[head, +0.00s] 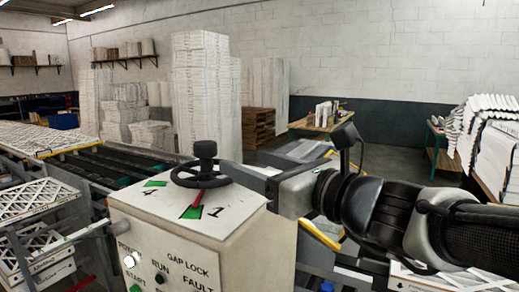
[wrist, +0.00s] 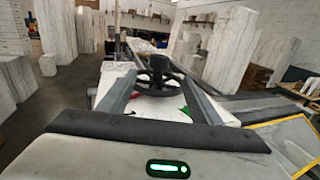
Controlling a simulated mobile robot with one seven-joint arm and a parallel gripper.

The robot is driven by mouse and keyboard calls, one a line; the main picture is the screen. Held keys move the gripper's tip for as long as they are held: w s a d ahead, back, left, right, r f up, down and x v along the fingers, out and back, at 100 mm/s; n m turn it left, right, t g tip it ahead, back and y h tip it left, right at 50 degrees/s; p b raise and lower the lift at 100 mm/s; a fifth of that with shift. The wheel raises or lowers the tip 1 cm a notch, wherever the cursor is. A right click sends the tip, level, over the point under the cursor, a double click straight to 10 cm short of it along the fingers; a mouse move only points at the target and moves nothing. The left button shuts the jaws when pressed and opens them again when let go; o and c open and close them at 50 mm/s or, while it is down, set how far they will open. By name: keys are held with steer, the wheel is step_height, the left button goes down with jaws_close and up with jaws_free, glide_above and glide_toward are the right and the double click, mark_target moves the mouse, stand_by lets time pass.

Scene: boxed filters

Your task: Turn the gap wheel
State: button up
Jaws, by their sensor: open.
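The gap wheel (head: 183,180) is a black handwheel with an upright knob, mounted flat on top of a cream control box (head: 150,225). A red pointer (head: 194,204) shows at its near side, over a green patch between the printed 4 and 1. My gripper (head: 248,172) comes in from the right, its fingers just right of the wheel and partly hidden. In the wrist view the gripper (wrist: 158,75) is open, and the wheel (wrist: 153,88) shows ahead, between the two grey fingers in the picture. I cannot see any contact.
The box front carries buttons and GAP LOCK, RUN, START and FAULT labels. A conveyor (head: 110,160) runs behind it at left. White filter stacks (head: 200,85) and a wooden table (head: 318,126) stand farther back. A yellow-edged frame (head: 322,232) lies below my arm.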

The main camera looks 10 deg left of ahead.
mark_target(212, 150)
steer(key=x, duration=1.5)
steer(key=shift+w+a+p, duration=0.1)
steer(key=shift+a+p, duration=0.1)
steer(key=shift+p, duration=0.15)
jaws_close()
